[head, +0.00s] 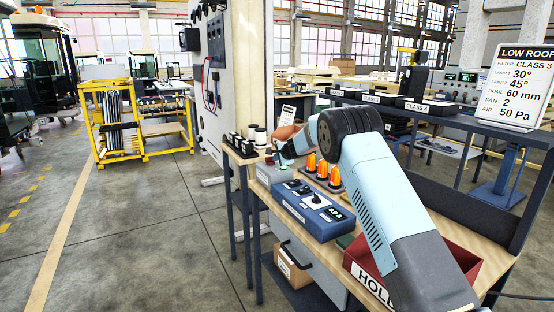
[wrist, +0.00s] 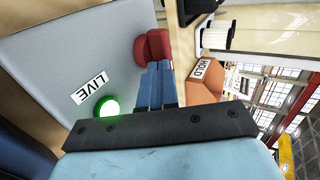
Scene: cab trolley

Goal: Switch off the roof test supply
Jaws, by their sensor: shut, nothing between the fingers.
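In the wrist view a grey panel (wrist: 75,50) carries a LIVE label (wrist: 90,88) and a lit green lamp (wrist: 107,107). A red round knob or button (wrist: 154,45) stands at the panel's edge. My gripper (wrist: 154,64) is shut and empty, its blue fingertips right at the red knob; I cannot tell whether they touch it. In the head view my gripper (head: 277,158) is over the far end of the bench, beside a grey-green box (head: 270,175). My arm and gripper hide the red knob there.
A blue unit (head: 305,212) with knobs and a display stands nearer on the bench. Several orange lamps (head: 322,170) stand behind it. White-and-black spools (head: 260,136) and an orange object with a HOLD label (wrist: 207,80) are close to my gripper. A red bin (head: 462,262) is at front right.

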